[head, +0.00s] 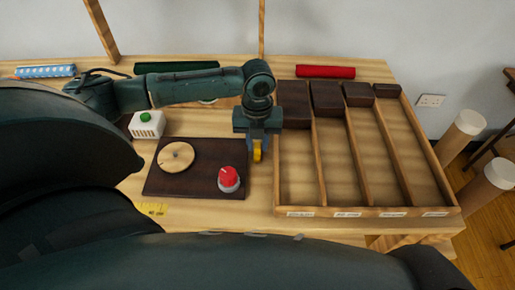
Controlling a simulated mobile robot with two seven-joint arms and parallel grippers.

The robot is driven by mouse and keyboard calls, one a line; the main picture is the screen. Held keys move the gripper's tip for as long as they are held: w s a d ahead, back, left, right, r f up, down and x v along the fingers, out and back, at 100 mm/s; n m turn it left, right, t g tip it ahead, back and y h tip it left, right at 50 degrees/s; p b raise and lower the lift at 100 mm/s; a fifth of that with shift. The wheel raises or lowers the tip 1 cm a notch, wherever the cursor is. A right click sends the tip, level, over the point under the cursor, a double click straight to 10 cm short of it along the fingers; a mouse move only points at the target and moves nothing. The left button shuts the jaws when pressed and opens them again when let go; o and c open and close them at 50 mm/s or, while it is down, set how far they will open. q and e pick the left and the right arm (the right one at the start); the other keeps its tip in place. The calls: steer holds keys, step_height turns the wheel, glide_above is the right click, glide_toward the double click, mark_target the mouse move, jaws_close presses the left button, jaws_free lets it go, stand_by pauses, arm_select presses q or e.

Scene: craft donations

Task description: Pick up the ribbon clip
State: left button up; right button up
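My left gripper (258,150) points down over the table, in the gap between the dark brown board and the wooden compartment tray. A small yellow piece (257,152) shows at its fingertips, and it may be the ribbon clip. I cannot tell whether the fingers close on it or only stand around it, or whether it touches the table. No other thing is clearly a ribbon clip. My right gripper is not in view.
The compartment tray (278,188) has dark blocks at its back and empty front sections. The brown board (190,183) bears a wooden disc (176,157) and a red knob (229,177). A white box (147,125) with a green button stands behind. A red bar (325,71) lies at the back.

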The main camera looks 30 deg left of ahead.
mark_target(258, 144)
arm_select(q)
step_height(258, 144, down, 2)
jaws_close()
stand_by(0.3)
step_height(258, 144, up, 10)
steer(key=shift+r, duration=0.1)
stand_by(0.5)
